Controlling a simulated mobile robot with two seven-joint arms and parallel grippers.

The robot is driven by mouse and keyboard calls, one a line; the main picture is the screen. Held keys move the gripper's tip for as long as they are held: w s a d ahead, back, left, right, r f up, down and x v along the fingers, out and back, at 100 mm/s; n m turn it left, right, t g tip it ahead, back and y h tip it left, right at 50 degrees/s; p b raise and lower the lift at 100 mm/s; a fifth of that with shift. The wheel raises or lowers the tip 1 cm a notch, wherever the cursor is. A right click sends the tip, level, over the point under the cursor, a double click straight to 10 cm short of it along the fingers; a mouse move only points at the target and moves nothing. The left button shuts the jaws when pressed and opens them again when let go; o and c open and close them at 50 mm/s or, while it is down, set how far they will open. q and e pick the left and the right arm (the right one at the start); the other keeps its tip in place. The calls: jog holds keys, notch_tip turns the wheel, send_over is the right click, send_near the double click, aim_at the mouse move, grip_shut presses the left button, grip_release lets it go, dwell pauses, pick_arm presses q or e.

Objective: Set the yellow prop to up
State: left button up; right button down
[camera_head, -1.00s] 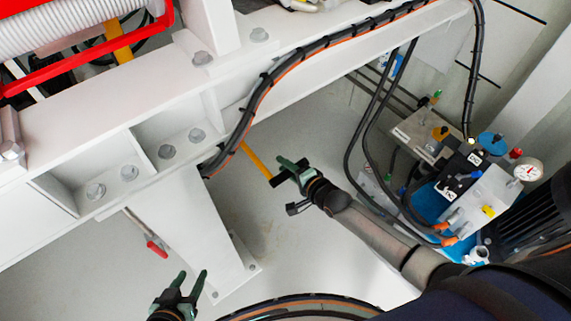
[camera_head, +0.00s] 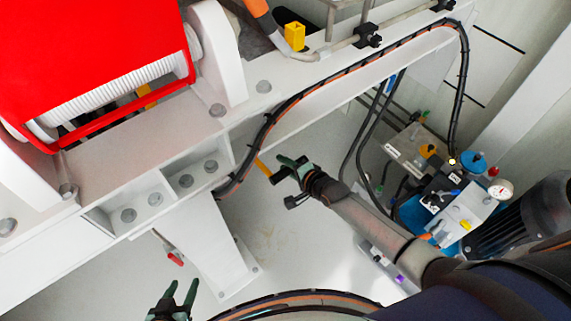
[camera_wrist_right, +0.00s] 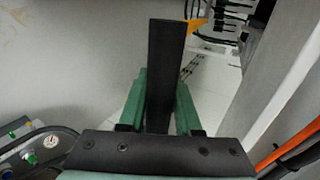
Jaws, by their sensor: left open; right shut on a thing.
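The yellow prop (camera_head: 262,166) shows as a short yellow bar below the white beam, ending in a black grip. Its upper part is hidden behind the beam. My right gripper (camera_head: 288,168) is shut on the black grip. In the right wrist view the black grip (camera_wrist_right: 165,70) stands between the green fingers, with a bit of yellow (camera_wrist_right: 196,27) behind its upper end. My left gripper (camera_head: 178,294) is open and empty at the bottom left, apart from everything.
A white beam (camera_head: 120,165) with a black cable along it runs above my right gripper. A red winch housing (camera_head: 90,55) sits at the upper left. A red-handled lever (camera_head: 175,259) hangs below the beam. A hydraulic unit with a gauge (camera_head: 500,188) stands at the right. Floor between is clear.

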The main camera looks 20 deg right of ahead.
jog(key=shift+w+r, duration=0.2)
jog(key=shift+r, duration=0.25)
jog(key=c, duration=1)
grip_release()
jog(key=shift+d, duration=0.1)
jog(key=shift+o, duration=1)
jog(key=shift+s+r, duration=0.1)
jog(key=shift+s, duration=0.05)
jog(key=shift+o, duration=0.9)
jog(key=shift+f, duration=0.2)
jog(key=shift+s, duration=0.2)
jog(key=p+v, duration=0.2)
jog(key=v, duration=1)
jog(key=shift+p, duration=0.3)
jog(key=shift+s+r, duration=0.1)
jog(key=shift+s, duration=0.05)
